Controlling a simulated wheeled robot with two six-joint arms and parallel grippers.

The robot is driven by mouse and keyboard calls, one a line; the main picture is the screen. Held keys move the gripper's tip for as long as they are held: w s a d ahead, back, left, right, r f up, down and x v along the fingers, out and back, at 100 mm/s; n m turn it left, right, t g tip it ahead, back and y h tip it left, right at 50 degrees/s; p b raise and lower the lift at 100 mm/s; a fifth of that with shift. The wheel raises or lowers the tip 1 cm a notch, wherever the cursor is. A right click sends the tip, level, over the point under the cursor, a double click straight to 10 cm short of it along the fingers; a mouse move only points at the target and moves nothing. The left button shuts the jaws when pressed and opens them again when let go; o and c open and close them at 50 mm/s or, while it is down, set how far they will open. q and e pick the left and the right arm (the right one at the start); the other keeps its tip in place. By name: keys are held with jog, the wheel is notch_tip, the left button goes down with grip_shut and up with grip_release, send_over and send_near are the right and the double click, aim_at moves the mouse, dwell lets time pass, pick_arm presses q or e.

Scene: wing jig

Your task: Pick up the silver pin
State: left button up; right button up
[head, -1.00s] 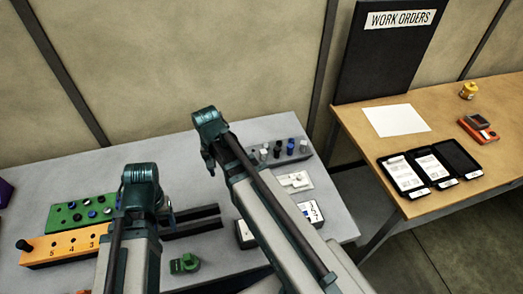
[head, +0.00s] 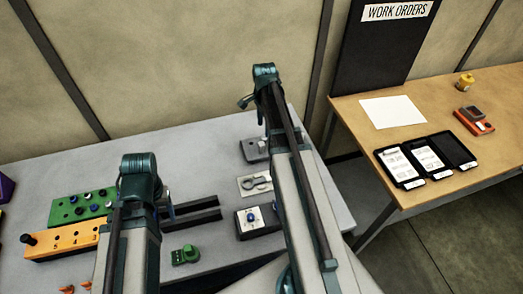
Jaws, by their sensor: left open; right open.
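I cannot make out the silver pin for certain. A green block (head: 66,214) at the left holds several small dark, blue and greyish pins, too small to tell apart surely. My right gripper (head: 245,102) is open and empty, high over the back of the table, left of its wrist. My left gripper (head: 166,207) is open, mostly hidden behind its own wrist, right of the green block.
An orange numbered block (head: 65,241) with a black knob lies in front of the green block. Dark rails (head: 195,214), a green part (head: 186,255), a white plate (head: 247,188) and a box with a blue knob (head: 258,220) lie between and beside my arms. A wooden table (head: 440,108) stands right.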

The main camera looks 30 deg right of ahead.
aim_at(262, 144)
notch_tip(262, 144, down, 7)
jog(key=b, duration=0.6)
pick_arm(q)
notch_tip(262, 144, down, 7)
pick_arm(e)
jog(key=shift+a, duration=0.1)
pick_arm(q)
notch_tip(262, 144, down, 5)
jog(key=b, duration=0.5)
jog(key=shift+f, duration=0.15)
pick_arm(e)
jog(key=f, duration=0.5)
jog(key=shift+a+f, duration=0.2)
jog(key=shift+a, duration=0.15)
jog(key=shift+r, duration=0.1)
grip_shut()
